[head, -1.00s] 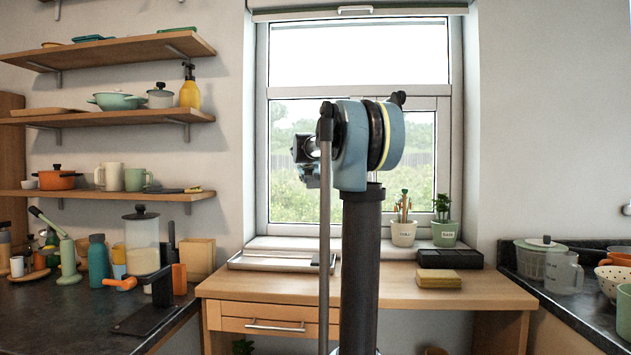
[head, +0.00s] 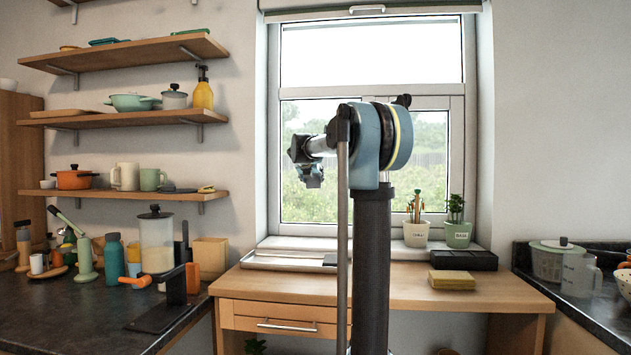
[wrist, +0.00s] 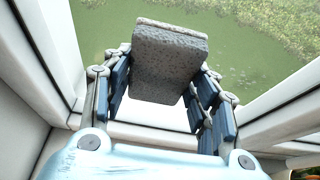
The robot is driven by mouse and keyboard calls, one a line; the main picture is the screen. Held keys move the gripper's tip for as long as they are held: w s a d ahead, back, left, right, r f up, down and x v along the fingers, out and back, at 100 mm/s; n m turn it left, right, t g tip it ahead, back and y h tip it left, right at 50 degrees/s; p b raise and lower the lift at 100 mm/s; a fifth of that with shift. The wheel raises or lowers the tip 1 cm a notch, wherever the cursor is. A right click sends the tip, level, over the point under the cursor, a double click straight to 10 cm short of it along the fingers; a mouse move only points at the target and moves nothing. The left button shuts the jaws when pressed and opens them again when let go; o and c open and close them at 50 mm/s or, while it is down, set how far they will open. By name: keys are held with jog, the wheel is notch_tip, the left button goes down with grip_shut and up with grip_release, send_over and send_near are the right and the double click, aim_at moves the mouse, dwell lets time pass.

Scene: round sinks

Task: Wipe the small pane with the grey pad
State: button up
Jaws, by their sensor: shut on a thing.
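The grey pad (wrist: 170,45) is a speckled block between the fingers of my gripper (wrist: 160,90) in the wrist view. The gripper is shut on it. The pad shows against a window pane (wrist: 110,30) with green outside; I cannot tell whether it touches the glass. In the head view my gripper (head: 311,178) is small and partly hidden at the arm's left end, in front of the lower left pane (head: 310,205). The pad cannot be made out there. My arm hides the middle of the window.
White window frame bars (wrist: 48,45) border the pane closely. Two labelled pots (head: 416,234) stand at the sill's right. A wooden desk (head: 400,291) below carries a yellow sponge (head: 452,280), a black box (head: 463,260) and a pale tray (head: 290,262). Shelves fill the left wall.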

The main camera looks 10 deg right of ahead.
jog(key=shift+w+a, duration=0.2)
jog(key=shift+a, duration=0.25)
jog(key=shift+s+a, duration=0.3)
jog(key=shift+s, duration=0.65)
jog(key=shift+s+a, duration=0.3)
jog(key=shift+s, duration=0.65)
jog(key=shift+s+a, duration=0.3)
jog(key=shift+s, duration=0.65)
jog(key=shift+s, duration=0.1)
jog(key=s, duration=0.1)
jog(key=s+a, duration=0.1)
jog(key=shift+s, duration=0.3)
jog(key=shift+d, duration=0.1)
